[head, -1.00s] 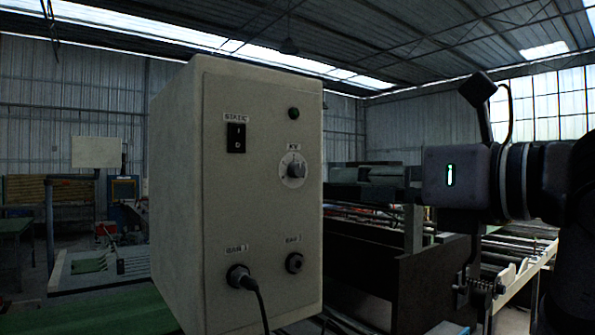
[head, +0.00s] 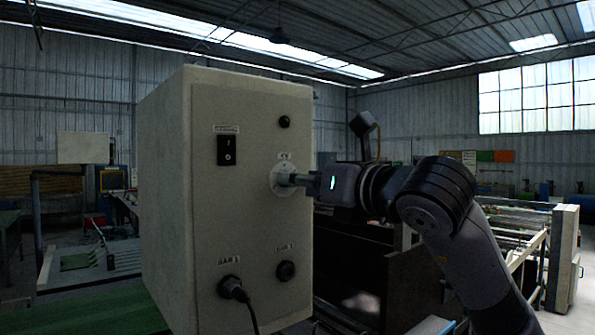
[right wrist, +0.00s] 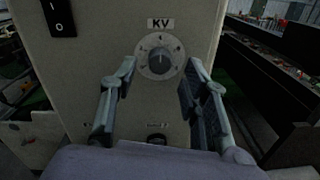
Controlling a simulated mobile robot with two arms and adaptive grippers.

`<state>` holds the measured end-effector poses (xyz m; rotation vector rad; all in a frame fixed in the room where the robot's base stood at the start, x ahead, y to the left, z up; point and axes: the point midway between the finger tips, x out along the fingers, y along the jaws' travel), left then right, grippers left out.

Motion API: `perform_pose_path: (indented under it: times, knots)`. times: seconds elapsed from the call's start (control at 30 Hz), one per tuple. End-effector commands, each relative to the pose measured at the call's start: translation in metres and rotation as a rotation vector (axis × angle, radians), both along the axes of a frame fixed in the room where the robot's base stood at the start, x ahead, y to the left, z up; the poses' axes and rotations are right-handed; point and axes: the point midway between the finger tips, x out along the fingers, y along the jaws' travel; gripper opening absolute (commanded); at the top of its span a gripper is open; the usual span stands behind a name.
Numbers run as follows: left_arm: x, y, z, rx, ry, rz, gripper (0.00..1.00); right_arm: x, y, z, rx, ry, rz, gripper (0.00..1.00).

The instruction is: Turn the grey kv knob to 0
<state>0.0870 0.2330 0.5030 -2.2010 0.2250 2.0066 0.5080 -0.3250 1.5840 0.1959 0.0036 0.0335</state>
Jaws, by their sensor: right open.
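The grey kv knob (right wrist: 160,57) sits in a round white dial with printed marks, under a KV label (right wrist: 161,23), on the front of a beige control box (head: 245,200). I cannot read for certain which number it points to. My right gripper (right wrist: 162,66) is open, with one finger on each side of the dial in the right wrist view; whether they touch the knob I cannot tell. In the head view the right gripper (head: 292,179) reaches the dial (head: 277,187) from the right and hides most of the knob. My left gripper is not in view.
The box also carries a black rocker switch (head: 227,150), a small dark lamp (head: 284,121), a socket (head: 285,271) and a plugged-in cable (head: 232,289) below. Machinery with dark panels (head: 375,285) stands right of and behind the box.

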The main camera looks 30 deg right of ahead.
Motion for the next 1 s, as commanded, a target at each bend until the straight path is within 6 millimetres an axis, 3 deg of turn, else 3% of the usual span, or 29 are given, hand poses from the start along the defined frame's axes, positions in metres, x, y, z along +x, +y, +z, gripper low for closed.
perform_pose_path:
  times: [0.2,0.5,1.0]
  knots:
    - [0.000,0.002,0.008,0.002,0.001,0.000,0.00,0.018,0.001,0.001,0.000,0.000,0.000,0.42]
    - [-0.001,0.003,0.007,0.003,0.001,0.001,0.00,0.019,0.001,0.000,0.000,0.000,0.000,0.42]
    - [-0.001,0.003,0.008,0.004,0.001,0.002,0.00,0.019,0.001,0.000,0.000,0.000,0.000,0.08]
